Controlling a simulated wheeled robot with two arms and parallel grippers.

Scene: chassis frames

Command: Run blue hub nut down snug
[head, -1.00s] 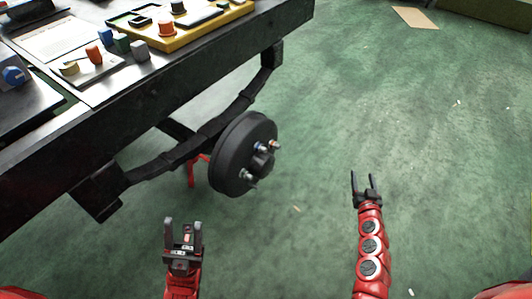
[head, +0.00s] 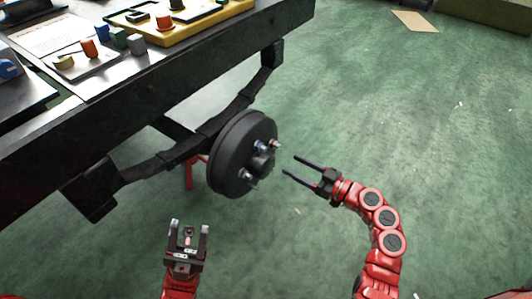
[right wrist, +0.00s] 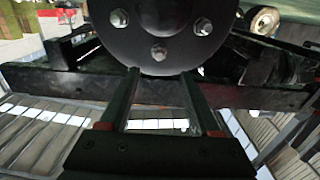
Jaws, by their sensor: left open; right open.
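The dark round hub drum (head: 228,160) hangs on the axle under the bench edge, its studded face turned right. A small nut with a bluish tint (head: 260,146) sits on the upper part of the face; how far it is run down is too small to tell. My right gripper (head: 290,165) is open and empty, just right of the hub, its fingers pointing at the face without touching. In the right wrist view the drum (right wrist: 165,35) shows several silvery nuts beyond the open fingers (right wrist: 160,71); no blue is clear there. My left gripper (head: 189,224) is open and empty, below the hub.
The dark bench (head: 120,115) fills the upper left, with a yellow tray (head: 215,29) and small coloured parts on top. A red stand (head: 189,172) shows behind the drum. The green floor to the right is mostly clear, with a flat tan piece (head: 415,21) far off.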

